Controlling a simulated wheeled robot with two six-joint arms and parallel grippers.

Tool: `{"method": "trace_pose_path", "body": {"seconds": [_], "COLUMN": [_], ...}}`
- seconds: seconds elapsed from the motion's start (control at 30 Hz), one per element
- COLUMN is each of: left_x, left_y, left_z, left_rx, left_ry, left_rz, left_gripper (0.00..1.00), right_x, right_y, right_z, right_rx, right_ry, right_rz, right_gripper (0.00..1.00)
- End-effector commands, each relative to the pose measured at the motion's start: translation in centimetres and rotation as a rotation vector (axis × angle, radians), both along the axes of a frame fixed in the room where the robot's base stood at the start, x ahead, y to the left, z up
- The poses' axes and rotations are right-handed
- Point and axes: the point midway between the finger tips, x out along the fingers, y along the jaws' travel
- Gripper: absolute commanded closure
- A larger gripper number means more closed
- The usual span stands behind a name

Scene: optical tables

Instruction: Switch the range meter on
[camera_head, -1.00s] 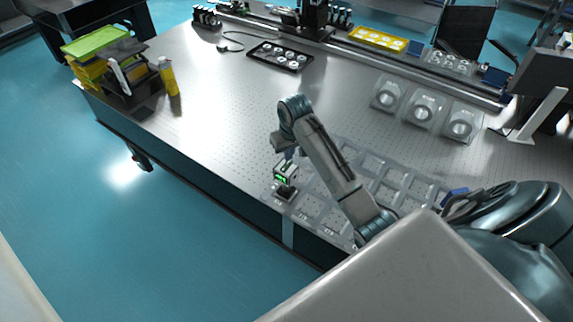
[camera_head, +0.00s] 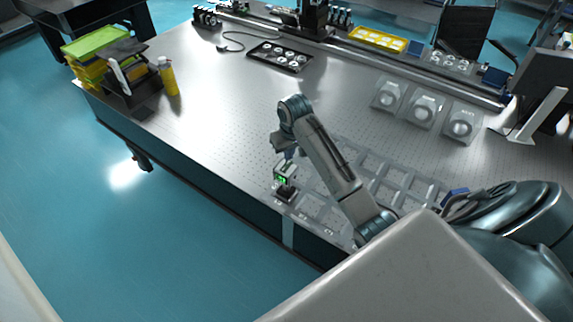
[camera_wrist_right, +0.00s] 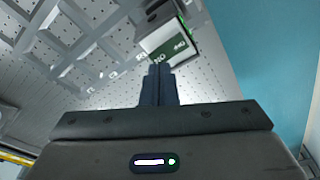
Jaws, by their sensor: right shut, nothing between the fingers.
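The range meter (camera_head: 287,170) is a small pale box with a green-lit display, upright on a dark base at the table's front edge. In the right wrist view the range meter (camera_wrist_right: 170,45) shows at the top, its green face carrying white marks that I cannot fully read. My right gripper (camera_head: 289,153) is just above it in the head view. In the wrist view the fingers of my right gripper (camera_wrist_right: 158,70) are shut and empty, their tips at the meter's lower edge. I cannot tell whether they touch it. My left gripper is not in view.
A clear compartment tray (camera_head: 395,180) lies along the front of the table beside the meter. Clear holders (camera_head: 425,111) stand farther back. A yellow bottle (camera_head: 168,77) and stacked trays (camera_head: 95,42) are at the left. The table's middle (camera_head: 220,110) is bare.

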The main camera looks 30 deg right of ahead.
Motion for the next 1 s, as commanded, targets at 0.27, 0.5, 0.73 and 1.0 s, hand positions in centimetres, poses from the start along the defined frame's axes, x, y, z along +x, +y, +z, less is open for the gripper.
{"method": "trace_pose_path", "body": {"seconds": [0.27,0.5,0.73,1.0], "left_x": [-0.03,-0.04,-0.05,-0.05], "left_y": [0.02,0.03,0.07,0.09], "left_z": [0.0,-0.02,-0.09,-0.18], "left_rx": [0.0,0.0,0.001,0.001], "left_ry": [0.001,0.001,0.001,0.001], "left_rz": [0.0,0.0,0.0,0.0], "left_gripper": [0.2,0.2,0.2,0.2], "right_x": [0.0,0.0,-0.01,-0.01], "right_y": [0.0,0.0,0.0,0.0], "right_z": [0.0,-0.04,-0.36,-0.77], "right_rx": [0.0,0.0,0.0,0.0], "right_ry": [0.0,0.0,0.0,0.001], "right_rz": [0.0,0.0,0.0,0.0], "right_gripper": [1.0,1.0,1.0,1.0]}}
